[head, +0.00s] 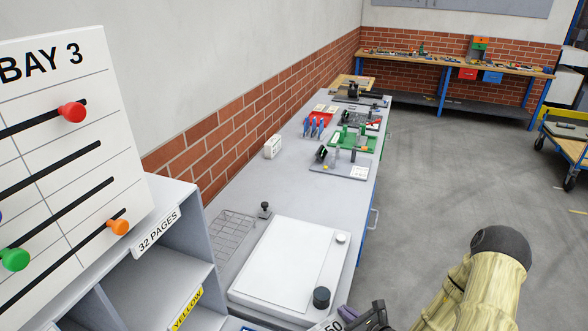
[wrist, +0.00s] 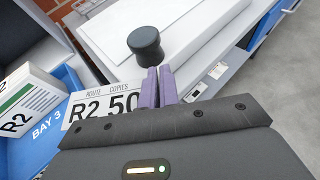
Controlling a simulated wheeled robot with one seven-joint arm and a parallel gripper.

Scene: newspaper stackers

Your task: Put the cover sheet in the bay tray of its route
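The cover sheet (wrist: 105,106) is a white card printed "ROUTE COPIES R2 50". In the wrist view it stands out to the left from the purple fingers of my gripper (wrist: 159,88), which are shut on its right edge. In the head view, my gripper (head: 347,312) is at the bottom edge, with a corner of the card (head: 327,325) beside it. A blue bay tray marked BAY 3 (wrist: 46,127) is at the left of the wrist view. A bundle marked R2 (wrist: 28,104) stands at this tray; how it rests there is partly hidden.
A BAY 3 board (head: 62,160) with coloured pegs stands at the left, above grey shelves labelled 32 PAGES (head: 158,230) and YELLOW. A white flat-topped unit (head: 285,262) with a black knob (head: 321,297) sits on the bench. The grey floor at the right is open.

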